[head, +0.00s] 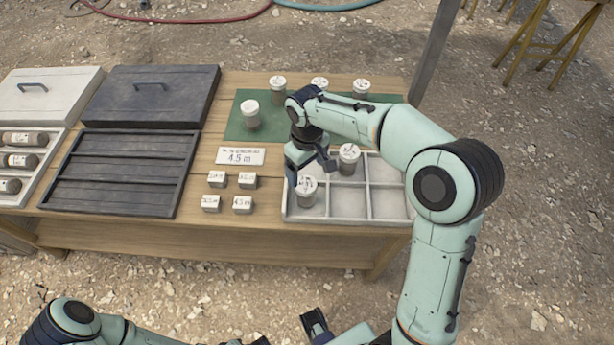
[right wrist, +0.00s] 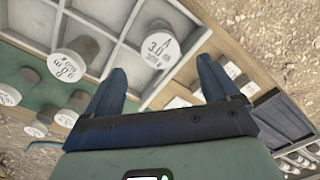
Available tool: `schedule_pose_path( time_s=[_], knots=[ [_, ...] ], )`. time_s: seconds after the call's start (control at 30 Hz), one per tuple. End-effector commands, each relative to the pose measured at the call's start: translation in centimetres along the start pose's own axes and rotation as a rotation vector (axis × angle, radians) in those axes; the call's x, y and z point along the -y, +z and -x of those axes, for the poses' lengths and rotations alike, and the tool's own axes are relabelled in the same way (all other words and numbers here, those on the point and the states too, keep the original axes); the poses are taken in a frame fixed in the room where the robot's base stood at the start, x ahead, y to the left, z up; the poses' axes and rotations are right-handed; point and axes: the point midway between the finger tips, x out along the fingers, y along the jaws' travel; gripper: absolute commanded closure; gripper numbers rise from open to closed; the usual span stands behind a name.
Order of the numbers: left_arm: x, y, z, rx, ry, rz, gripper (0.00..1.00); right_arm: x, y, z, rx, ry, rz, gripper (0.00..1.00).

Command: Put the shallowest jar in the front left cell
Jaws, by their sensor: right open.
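A white six-cell tray (head: 345,219) sits at the table's right front. A jar with a white lid marked "A 3.0" stands in its front left cell (head: 307,190); this jar also shows in the right wrist view (right wrist: 155,45). Another white-lidded jar (head: 348,160) stands in the back middle cell. Several similar jars, such as the left one (head: 250,115), stand on the green mat (head: 238,130) behind. My right gripper (head: 303,178) is open and empty above the tray's left side, close to the front left jar. Dark parts of my left gripper (head: 313,324) show at the bottom edge, mostly cut off.
A card reading "4.5 m" (head: 240,156) and several small white label blocks (head: 242,204) lie left of the tray. A dark slotted box (head: 120,170) and its lid (head: 160,95) lie further left, beside a white core box (head: 22,165). The other tray cells look empty.

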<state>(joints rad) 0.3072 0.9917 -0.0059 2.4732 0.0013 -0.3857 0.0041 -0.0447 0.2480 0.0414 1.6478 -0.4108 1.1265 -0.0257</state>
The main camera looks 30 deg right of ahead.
Motion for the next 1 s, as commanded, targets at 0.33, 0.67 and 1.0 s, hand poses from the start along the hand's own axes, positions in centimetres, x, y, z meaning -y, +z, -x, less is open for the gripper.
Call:
schedule_pose_path(
  time_s=[0.33, 0.67, 1.0],
  knots=[
    [-0.2, -0.1, 0.5, -0.002, 0.001, -0.001, 0.57, 0.0, 0.0, 3.2, 0.001, -0.001, 0.001, 0.11],
    [-0.2, -0.1, 0.5, -0.002, 0.001, -0.001, 0.57, 0.0, 0.0, 3.2, 0.000, -0.001, 0.000, 0.11],
    [-0.2, -0.1, 0.4, -0.002, 0.001, -0.001, 0.57, 0.0, 0.0, 3.2, 0.000, -0.001, 0.000, 0.11]
  ],
)
